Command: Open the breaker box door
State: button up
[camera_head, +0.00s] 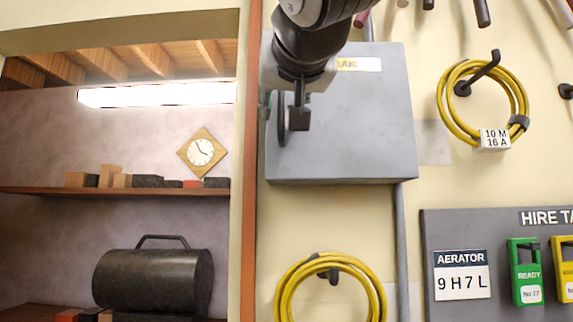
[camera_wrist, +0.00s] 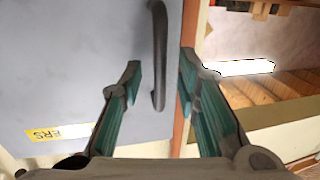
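The grey breaker box (camera_head: 370,125) hangs on the cream wall, and its flat front door looks closed. A yellow label (camera_head: 358,64) at the top is partly hidden by my arm. A dark vertical bar handle (camera_head: 281,120) runs near the door's left edge. My gripper (camera_head: 298,122) is in front of that left part and hides some of the door. In the wrist view, which is upside down, my gripper (camera_wrist: 160,66) is open, with the handle (camera_wrist: 158,55) between its two fingers in the picture. I cannot tell whether either finger touches it.
A wooden post (camera_head: 250,160) stands just left of the box, beside a recess with a shelf (camera_head: 130,189). Coiled yellow cables hang at the right (camera_head: 445,95) and below (camera_head: 286,285). A grey conduit (camera_head: 401,235) runs down from the box. A tag board (camera_head: 480,238) is lower right.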

jog(key=shift+w+a, duration=0.1)
jog(key=shift+w, duration=0.65)
grip_shut()
jog(key=shift+s, duration=0.15)
